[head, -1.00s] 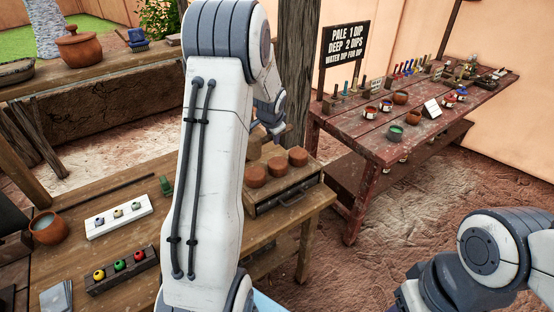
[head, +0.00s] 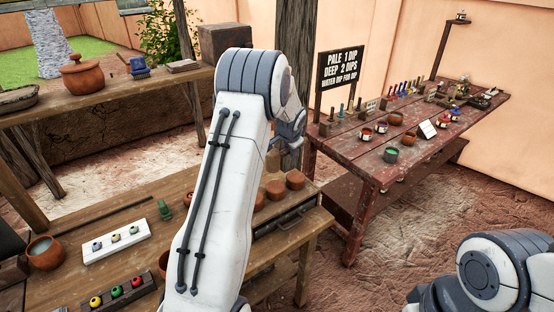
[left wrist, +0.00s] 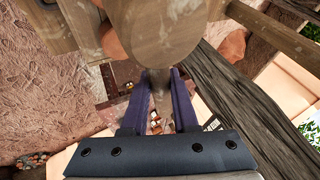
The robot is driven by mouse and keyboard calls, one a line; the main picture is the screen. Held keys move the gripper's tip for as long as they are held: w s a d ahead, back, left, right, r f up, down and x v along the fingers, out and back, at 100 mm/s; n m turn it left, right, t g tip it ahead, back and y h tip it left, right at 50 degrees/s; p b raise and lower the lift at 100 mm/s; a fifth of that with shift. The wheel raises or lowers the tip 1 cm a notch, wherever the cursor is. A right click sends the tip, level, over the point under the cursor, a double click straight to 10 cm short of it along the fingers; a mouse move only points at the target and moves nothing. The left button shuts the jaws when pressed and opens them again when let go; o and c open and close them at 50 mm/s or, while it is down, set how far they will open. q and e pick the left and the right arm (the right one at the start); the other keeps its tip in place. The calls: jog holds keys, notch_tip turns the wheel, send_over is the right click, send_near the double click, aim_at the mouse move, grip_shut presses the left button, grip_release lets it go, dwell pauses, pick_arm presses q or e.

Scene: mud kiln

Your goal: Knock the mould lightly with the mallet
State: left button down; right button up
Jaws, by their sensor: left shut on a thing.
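My left gripper (head: 292,130) hangs over the back right of the near bench, partly hidden by my own left arm in the head view. In the left wrist view my left gripper (left wrist: 160,76) is shut on the narrow handle of the wooden mallet (left wrist: 168,30). The mallet's broad, pale brown head fills the top middle of that view, beyond the fingertips. I cannot identify the mould in either view; my left arm hides part of the bench. My right gripper is out of view.
A white tray (head: 100,250) of small pots and a clay bowl (head: 45,252) stand left. A red-brown table (head: 370,172) and a wooden post (head: 290,60) stand beyond.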

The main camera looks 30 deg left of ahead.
pick_arm(q)
jog(key=shift+w+d, duration=0.2)
jog(key=shift+w, duration=0.3)
jog(key=b, duration=0.5)
send_over(291, 176)
jog(key=shift+w+f, duration=0.15)
jog(key=shift+f, duration=2.3)
jog(key=shift+f, duration=0.1)
notch_tip(291, 176, down, 4)
jog(key=b, duration=0.3)
jog(key=shift+r+p, duration=1.5)
jog(key=shift+r, duration=0.4)
